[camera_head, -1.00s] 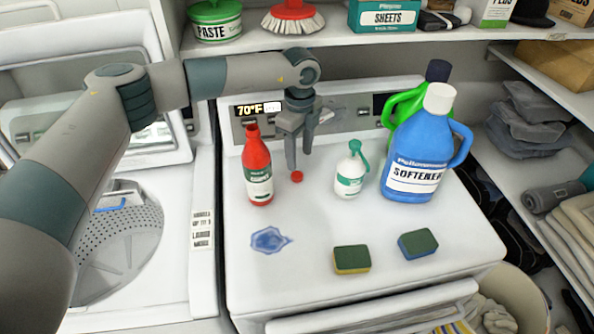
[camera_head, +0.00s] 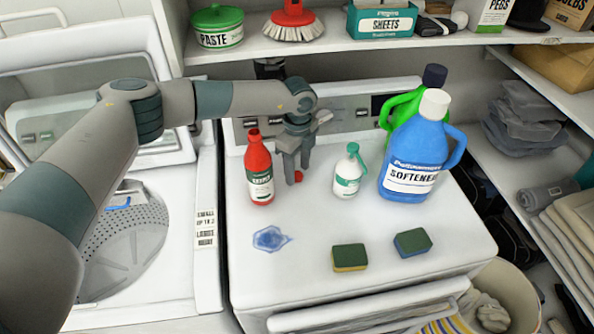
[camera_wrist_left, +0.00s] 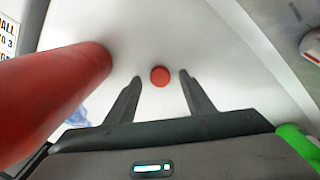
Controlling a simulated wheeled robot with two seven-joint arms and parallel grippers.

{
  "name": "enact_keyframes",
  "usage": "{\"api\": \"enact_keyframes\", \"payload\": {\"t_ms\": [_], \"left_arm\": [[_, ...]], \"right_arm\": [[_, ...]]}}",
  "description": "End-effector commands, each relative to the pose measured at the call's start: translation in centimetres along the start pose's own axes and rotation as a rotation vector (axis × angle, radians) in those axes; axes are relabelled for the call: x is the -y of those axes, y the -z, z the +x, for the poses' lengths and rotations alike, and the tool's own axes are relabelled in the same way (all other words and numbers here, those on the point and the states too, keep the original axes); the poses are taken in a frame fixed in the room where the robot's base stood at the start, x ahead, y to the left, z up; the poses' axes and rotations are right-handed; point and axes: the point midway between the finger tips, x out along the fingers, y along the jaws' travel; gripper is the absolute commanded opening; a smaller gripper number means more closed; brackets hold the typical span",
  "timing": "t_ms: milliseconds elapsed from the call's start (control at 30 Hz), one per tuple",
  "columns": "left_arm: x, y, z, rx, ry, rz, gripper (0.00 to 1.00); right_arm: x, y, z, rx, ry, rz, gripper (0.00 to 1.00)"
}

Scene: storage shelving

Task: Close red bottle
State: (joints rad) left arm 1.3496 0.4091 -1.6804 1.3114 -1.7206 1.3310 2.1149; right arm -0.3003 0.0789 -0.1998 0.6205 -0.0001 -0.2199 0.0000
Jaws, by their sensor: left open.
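The red bottle (camera_head: 259,168) stands upright and uncapped on the white machine top; its red side also fills the left of the left wrist view (camera_wrist_left: 45,90). A small red cap (camera_head: 298,176) lies on the machine top just right of the bottle. My left gripper (camera_head: 297,180) is open, pointing down at the cap, and partly hides it in the head view. In the left wrist view the cap (camera_wrist_left: 160,76) shows between and slightly beyond the two fingertips, touching neither. My right gripper is not in view.
A white spray bottle (camera_head: 348,171) and a blue softener jug (camera_head: 415,155) stand to the right, with a green jug (camera_head: 401,105) behind. A shelf (camera_head: 340,48) hangs above.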

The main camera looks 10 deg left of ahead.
Motion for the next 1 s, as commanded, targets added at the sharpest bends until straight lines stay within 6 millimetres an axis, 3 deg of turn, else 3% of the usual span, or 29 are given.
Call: {"api": "enact_keyframes", "payload": {"t_ms": [567,600,767,1000], "left_arm": [[0.03,0.03,0.85,0.000,0.001,0.001,0.48],[0.02,0.02,0.85,0.000,0.001,0.001,0.46],[0.02,0.02,0.84,0.000,0.001,0.001,0.08],[0.02,0.02,0.83,0.000,0.001,0.001,0.05]], "right_arm": [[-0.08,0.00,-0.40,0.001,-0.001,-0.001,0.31],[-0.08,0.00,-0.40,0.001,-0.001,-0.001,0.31],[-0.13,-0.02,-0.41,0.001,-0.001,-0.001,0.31],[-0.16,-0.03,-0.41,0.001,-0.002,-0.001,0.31]]}}
